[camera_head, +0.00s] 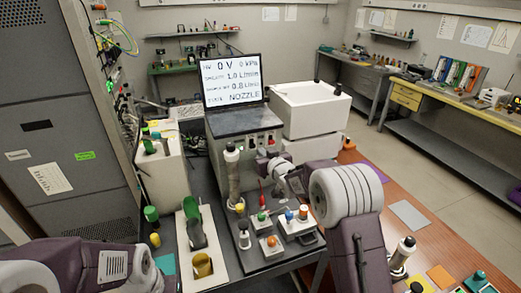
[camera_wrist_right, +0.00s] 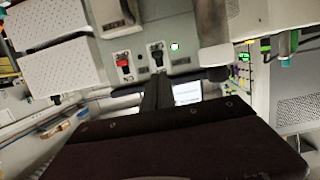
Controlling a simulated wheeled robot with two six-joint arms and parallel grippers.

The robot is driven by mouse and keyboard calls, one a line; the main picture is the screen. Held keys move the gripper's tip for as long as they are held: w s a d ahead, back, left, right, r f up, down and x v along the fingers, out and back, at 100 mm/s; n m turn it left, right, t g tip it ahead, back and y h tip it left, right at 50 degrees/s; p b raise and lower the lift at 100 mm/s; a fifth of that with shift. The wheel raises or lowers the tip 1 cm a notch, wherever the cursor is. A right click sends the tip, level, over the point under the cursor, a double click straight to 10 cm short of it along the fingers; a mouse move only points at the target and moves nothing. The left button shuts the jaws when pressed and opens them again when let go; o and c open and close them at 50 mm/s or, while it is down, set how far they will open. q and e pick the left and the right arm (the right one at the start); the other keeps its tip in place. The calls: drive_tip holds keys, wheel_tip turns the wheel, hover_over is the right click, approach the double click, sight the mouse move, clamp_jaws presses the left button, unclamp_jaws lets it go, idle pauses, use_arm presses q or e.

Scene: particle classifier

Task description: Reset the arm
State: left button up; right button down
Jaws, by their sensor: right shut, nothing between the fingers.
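My right arm (camera_head: 345,190) reaches in from the right. Its gripper (camera_head: 268,165) is in front of the classifier machine (camera_head: 228,122), near the lower front panel. In the right wrist view the gripper (camera_wrist_right: 158,88) is shut, with its dark fingers together and nothing held. A red switch (camera_wrist_right: 124,62) and a black switch (camera_wrist_right: 156,55) on the panel lie beyond the fingertips; contact cannot be told. My left arm (camera_head: 110,265) shows at the lower left; its gripper is out of view.
A screen (camera_head: 232,80) reading 0 V and NOZZLE stands on the machine. A white box (camera_head: 310,108) is to its right. An upright column (camera_head: 232,175) and small coloured knobs (camera_head: 270,242) crowd the front. The wooden table (camera_head: 375,215) has some bare room.

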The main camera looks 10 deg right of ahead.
drive_tip(key=s+d+r+m+h, duration=0.1)
drive_tip(key=s+d+r, duration=0.2)
drive_tip(key=s+r, duration=0.3)
use_arm(q)
drive_tip(key=shift+s+d+r, duration=0.1)
drive_tip(key=shift+s, duration=0.2)
use_arm(e)
drive_tip(key=s+d+f+g, duration=0.1)
drive_tip(key=s+f+g, duration=0.3)
drive_tip(key=s+f, duration=0.3)
drive_tip(key=s+f+m+g+h, duration=0.1)
drive_tip(key=s+f+g, duration=0.4)
drive_tip(key=s, duration=1.1)
drive_tip(key=s+d+f+g, duration=0.1)
drive_tip(key=s+f+g, duration=0.3)
drive_tip(key=s+f, duration=0.4)
drive_tip(key=s, duration=0.3)
drive_tip(key=shift+s+d+f+g+h, duration=0.3)
drive_tip(key=shift+s+g+h, duration=0.1)
